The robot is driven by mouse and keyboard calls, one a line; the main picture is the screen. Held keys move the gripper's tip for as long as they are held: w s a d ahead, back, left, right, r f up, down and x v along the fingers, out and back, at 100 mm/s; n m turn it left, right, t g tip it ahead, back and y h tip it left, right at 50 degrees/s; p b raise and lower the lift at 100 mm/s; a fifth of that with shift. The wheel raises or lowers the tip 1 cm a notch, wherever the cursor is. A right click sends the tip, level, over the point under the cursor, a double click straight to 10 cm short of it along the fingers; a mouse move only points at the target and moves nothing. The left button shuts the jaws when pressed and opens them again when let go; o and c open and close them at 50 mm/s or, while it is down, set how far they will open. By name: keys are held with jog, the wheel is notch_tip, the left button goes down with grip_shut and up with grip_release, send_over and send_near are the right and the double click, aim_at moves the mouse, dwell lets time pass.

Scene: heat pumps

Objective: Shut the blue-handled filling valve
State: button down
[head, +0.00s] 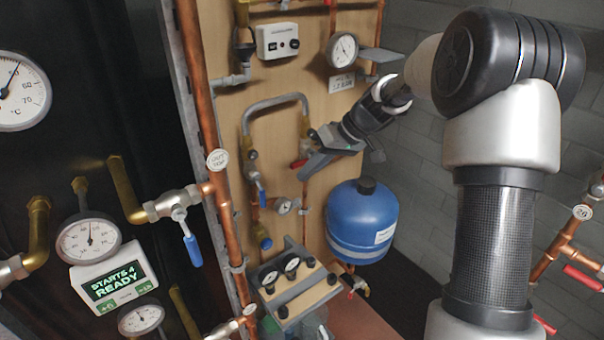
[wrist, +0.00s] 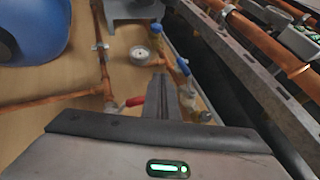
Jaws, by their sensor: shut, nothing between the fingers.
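A small valve with a blue lever (head: 261,192) sits on the copper pipe below the left end of the grey looped hose (head: 275,102). Its lever hangs down, roughly along the pipe. In the wrist view a blue lever (wrist: 184,67) shows just beyond and right of my fingertips. My gripper (head: 305,174) is shut and empty, in front of the board to the right of that valve, apart from its lever. In the wrist view my gripper (wrist: 162,78) shows its fingers together. A red lever (wrist: 133,101) is close beside them; the fingers partly hide the pipework behind.
A blue vessel (head: 362,222) stands right of the pipes. A small gauge (head: 284,206) and a blue knob (head: 265,243) are near the valve. Another larger blue lever (head: 192,243) hangs at left, beside a copper riser (head: 205,120). A shelf with dials (head: 298,292) juts out below.

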aim_at(260, 191)
jog(key=a+f, duration=0.6)
jog(key=a, duration=0.2)
jog(key=shift+s, duration=0.15)
jog(key=shift+f, duration=0.15)
